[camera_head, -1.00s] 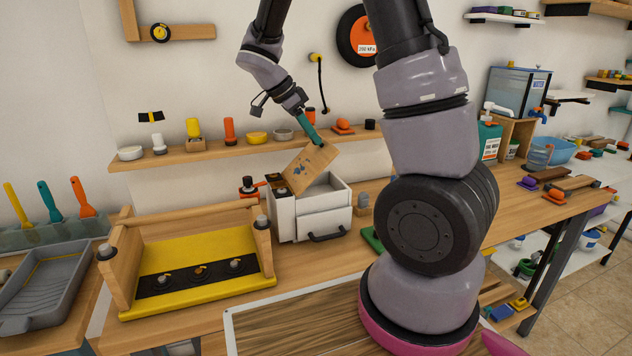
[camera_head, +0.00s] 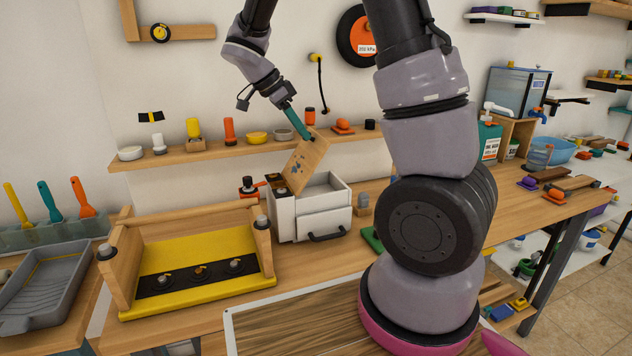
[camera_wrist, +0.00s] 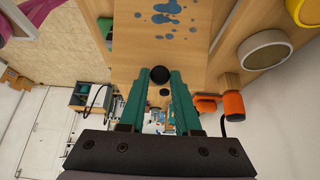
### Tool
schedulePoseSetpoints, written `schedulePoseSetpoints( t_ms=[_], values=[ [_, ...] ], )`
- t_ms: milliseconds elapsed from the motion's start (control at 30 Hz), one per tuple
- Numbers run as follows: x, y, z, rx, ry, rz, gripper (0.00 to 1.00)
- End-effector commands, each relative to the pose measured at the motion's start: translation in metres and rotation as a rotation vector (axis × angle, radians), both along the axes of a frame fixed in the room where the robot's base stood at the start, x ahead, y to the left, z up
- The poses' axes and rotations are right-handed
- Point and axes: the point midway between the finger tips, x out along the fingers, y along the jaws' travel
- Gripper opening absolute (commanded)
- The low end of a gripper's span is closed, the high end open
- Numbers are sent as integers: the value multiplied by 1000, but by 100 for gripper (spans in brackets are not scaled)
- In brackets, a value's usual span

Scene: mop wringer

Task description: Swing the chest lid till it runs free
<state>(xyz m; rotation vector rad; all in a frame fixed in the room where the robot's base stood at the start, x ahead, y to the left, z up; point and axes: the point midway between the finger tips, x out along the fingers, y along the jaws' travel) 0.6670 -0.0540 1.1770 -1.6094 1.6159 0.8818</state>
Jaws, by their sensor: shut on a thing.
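The chest (camera_head: 310,212) is a small white box on the bench with a dark-handled drawer in its front. Its wooden lid (camera_head: 304,160) with blue splashes stands tilted up, steeply open, hinged at the left side. The lid also fills the upper middle of the wrist view (camera_wrist: 170,45). My gripper (camera_head: 308,136), with teal fingers, is at the lid's raised upper edge. In the wrist view my gripper (camera_wrist: 160,76) is shut on a dark round knob (camera_wrist: 160,74) at the lid's edge. The chest's open top shows to the right of the lid.
A wooden shelf (camera_head: 180,157) with jars and small pots runs along the wall just behind the lid. A yellow tray with wooden sides (camera_head: 200,255) stands left of the chest. An orange-handled item (camera_head: 250,187) sits close behind the chest's left corner.

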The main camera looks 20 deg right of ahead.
Motion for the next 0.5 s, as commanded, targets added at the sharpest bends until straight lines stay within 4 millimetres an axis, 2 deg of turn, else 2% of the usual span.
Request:
schedulePoseSetpoints(
  t_ms=[133, 500],
  values=[
    [0, 9, 3, 2, 0, 4, 0],
    [0, 12, 3, 2, 1, 4, 0]
  ],
)
